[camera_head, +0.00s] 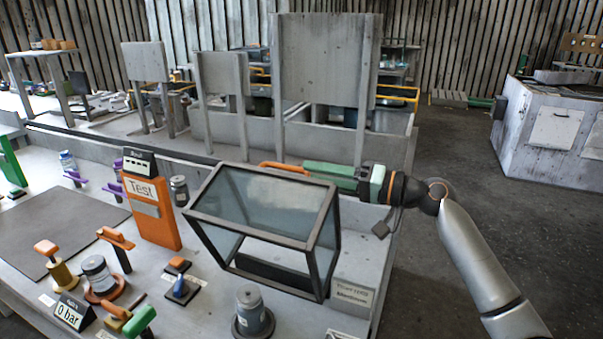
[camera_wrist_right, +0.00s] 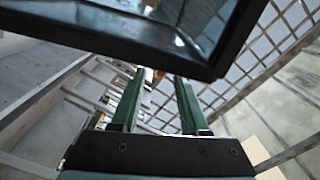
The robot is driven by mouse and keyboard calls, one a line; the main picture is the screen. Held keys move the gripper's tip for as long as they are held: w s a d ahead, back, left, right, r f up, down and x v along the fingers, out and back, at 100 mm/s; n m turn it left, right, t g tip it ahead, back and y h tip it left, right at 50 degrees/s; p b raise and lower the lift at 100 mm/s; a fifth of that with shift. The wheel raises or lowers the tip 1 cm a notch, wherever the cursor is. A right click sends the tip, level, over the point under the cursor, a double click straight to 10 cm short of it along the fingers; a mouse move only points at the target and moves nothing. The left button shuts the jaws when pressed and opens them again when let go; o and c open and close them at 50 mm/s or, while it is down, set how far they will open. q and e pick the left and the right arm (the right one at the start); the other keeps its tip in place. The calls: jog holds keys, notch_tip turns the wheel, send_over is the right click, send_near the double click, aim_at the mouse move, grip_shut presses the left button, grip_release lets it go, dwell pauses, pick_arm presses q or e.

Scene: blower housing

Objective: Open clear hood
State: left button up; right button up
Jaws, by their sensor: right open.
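The clear hood (camera_head: 262,243) is a glass-like box with a dark frame, standing on the grey bench in the middle of the head view. I cannot tell whether its lower edge is raised. A dark block shows through its lower part. My right gripper (camera_head: 312,172) is green and lies level behind the hood's far top edge, coming in from the right. Its two fingers (camera_wrist_right: 157,100) are apart in the right wrist view, with nothing clearly between them. The hood's dark frame (camera_wrist_right: 215,66) crosses the top of that view, close by. Contact cannot be told. My left gripper is not in view.
An orange "Test" panel (camera_head: 150,212) stands left of the hood. A grey canister (camera_head: 253,315) stands in front of it. Orange levers (camera_head: 116,239) and a gauge sign (camera_head: 74,312) are at the front left. Upright grey panels (camera_head: 325,60) stand behind. Open floor lies right.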

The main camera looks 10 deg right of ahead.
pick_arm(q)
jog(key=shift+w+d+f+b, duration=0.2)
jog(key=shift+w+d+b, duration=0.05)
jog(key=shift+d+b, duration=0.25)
pick_arm(e)
jog(key=v, duration=0.8)
